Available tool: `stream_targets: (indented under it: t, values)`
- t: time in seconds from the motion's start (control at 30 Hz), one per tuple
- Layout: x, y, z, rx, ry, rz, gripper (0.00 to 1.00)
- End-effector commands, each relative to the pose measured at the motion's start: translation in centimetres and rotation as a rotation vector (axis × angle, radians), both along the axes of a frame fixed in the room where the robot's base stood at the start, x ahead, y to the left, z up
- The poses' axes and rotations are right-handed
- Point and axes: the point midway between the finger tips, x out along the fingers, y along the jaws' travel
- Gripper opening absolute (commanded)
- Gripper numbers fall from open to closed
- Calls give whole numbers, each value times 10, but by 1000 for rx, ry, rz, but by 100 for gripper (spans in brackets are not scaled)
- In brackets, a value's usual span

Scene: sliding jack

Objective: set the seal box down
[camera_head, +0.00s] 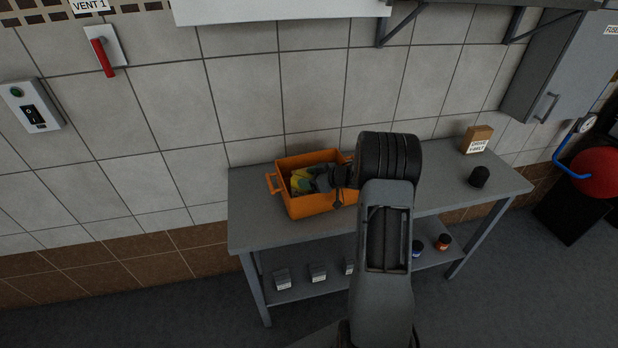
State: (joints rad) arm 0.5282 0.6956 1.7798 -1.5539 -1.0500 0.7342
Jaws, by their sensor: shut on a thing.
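My gripper (322,180) is over the orange crate (308,208) on the grey workbench, reaching in from the right. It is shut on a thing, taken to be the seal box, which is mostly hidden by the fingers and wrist. A yellow and green shape (301,182) shows at the fingertips, inside the crate's outline. I cannot tell whether it is the held box or something lying in the crate, nor whether the held thing touches the crate. My forearm hides the bench to the right of the crate.
The workbench (262,229) stands against a tiled wall. A brown box with a paper label (478,139) and a small black object (479,177) stand on its right side. Several small boxes (318,272) and a red-topped jar (443,242) are on the lower shelf. The bench's left end is clear.

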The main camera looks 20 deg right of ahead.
Motion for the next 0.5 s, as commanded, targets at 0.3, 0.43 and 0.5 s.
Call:
stream_targets:
  t: [0.3, 0.43, 0.5]
  values:
    - [0, 0, -8, 0, -1, 0, 18]
    - [0, 0, -8, -1, -1, 0, 66]
    - [0, 0, -8, -1, -1, 0, 72]
